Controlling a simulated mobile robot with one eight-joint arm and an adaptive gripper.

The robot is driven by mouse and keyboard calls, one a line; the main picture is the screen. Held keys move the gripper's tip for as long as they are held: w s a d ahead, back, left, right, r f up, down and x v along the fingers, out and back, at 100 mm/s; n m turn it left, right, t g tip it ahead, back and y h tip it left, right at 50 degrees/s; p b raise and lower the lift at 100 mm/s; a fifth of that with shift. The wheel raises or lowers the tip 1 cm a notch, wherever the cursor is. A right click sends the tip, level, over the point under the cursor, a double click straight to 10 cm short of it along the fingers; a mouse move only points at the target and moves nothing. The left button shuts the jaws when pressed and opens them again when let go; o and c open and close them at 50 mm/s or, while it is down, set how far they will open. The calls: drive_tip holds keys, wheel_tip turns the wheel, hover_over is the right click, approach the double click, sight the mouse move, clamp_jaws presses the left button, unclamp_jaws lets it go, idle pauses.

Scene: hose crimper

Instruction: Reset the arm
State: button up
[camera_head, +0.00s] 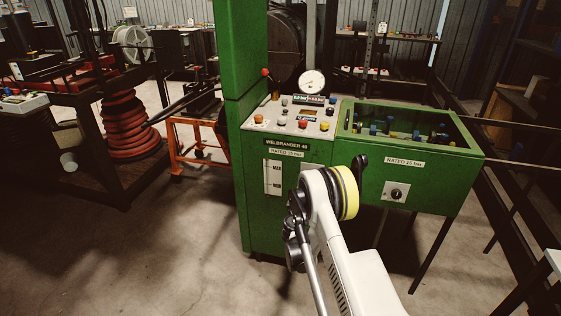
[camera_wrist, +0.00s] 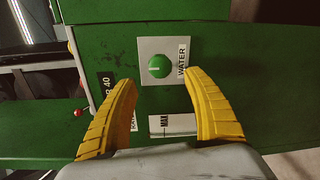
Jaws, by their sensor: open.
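In the wrist view my gripper (camera_wrist: 161,79) is open, its two yellow ridged fingers apart with nothing between them. Beyond the fingertips, a round green knob (camera_wrist: 159,66) sits on a light plate labelled WATER, on the front of the green crimper. I cannot tell the exact gap to it. In the head view my white arm (camera_head: 350,255) with a yellow band reaches up in front of the crimper (camera_head: 278,225), labelled WELBRANDER 40. The arm hides part of that front; the fingers are not clearly visible there.
The crimper's top panel carries several buttons and a round gauge (camera_head: 312,82). A green open-topped box (camera_head: 430,170) with a black dial (camera_head: 397,193) adjoins at right. Coiled red hose (camera_head: 128,130) and an orange stand (camera_head: 195,140) are at left. Bare floor lies front left.

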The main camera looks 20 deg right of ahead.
wheel_tip(320, 180, up, 14)
drive_tip(key=s+a+m+g, duration=0.1)
drive_tip(key=s+m+g, duration=0.1)
drive_tip(key=m, duration=0.2)
drive_tip(key=s+a+r+m+g+y, duration=0.2)
drive_tip(key=s+a+r+m+y, duration=0.15)
drive_tip(key=s+r, duration=0.65)
drive_tip(key=s+a+m+g+y, duration=0.1)
drive_tip(key=s+a, duration=0.4)
drive_tip(key=s, duration=0.6)
drive_tip(key=s+a+m+g+y, duration=0.1)
drive_tip(key=s+a, duration=0.4)
drive_tip(key=s, duration=0.5)
drive_tip(key=s+a+m+g+y, duration=0.1)
drive_tip(key=s+a+m+y, duration=0.2)
drive_tip(key=s+a, duration=0.3)
drive_tip(key=s+y, duration=0.1)
drive_tip(key=s, duration=0.4)
drive_tip(key=shift+s+f+m, duration=0.35)
drive_tip(key=shift+f, duration=0.05)
